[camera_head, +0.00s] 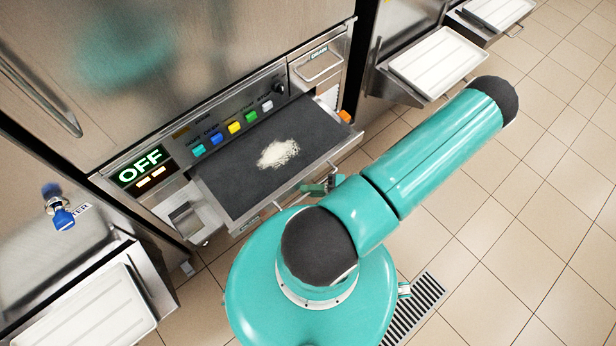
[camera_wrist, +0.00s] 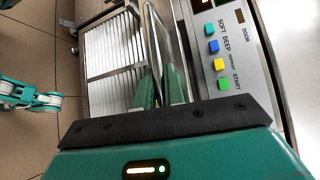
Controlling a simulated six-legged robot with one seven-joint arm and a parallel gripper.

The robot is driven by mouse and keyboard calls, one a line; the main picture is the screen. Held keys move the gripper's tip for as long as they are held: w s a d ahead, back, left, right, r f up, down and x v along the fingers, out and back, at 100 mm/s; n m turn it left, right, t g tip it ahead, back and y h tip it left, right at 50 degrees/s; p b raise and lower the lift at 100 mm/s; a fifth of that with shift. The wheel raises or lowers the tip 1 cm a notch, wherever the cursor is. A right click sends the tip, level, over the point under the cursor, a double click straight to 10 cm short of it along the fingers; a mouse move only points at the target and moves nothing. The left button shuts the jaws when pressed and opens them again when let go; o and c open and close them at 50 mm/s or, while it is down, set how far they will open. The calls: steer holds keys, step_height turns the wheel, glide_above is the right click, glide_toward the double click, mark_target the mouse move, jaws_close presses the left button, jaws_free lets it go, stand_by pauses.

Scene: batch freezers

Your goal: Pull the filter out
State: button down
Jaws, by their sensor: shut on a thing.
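The filter appears to be the dark grey, metal-framed tray (camera_head: 235,170) that juts from the machine front below the buttons. A pale powdery heap (camera_head: 278,153) lies on it. In the head view, my gripper (camera_head: 325,187) is at the tray's front edge, largely hidden by my arm. In the wrist view, the two green fingers of my gripper (camera_wrist: 160,92) are shut at the near end of a thin metal bar (camera_wrist: 152,40), seemingly the handle at the tray's front. The exact contact is hard to see.
The control panel (camera_head: 222,128) has an OFF display and coloured buttons. A slatted metal grille (camera_wrist: 108,60) shows left of the bar in the wrist view. White trays (camera_head: 438,60) stand on neighbouring machines. A floor drain (camera_head: 415,305) lies in open tiled floor.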

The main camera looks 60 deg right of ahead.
steer(key=c, duration=1.5)
jaws_free()
steer(key=v, duration=1.4)
steer(key=shift+w+d+r, duration=0.1)
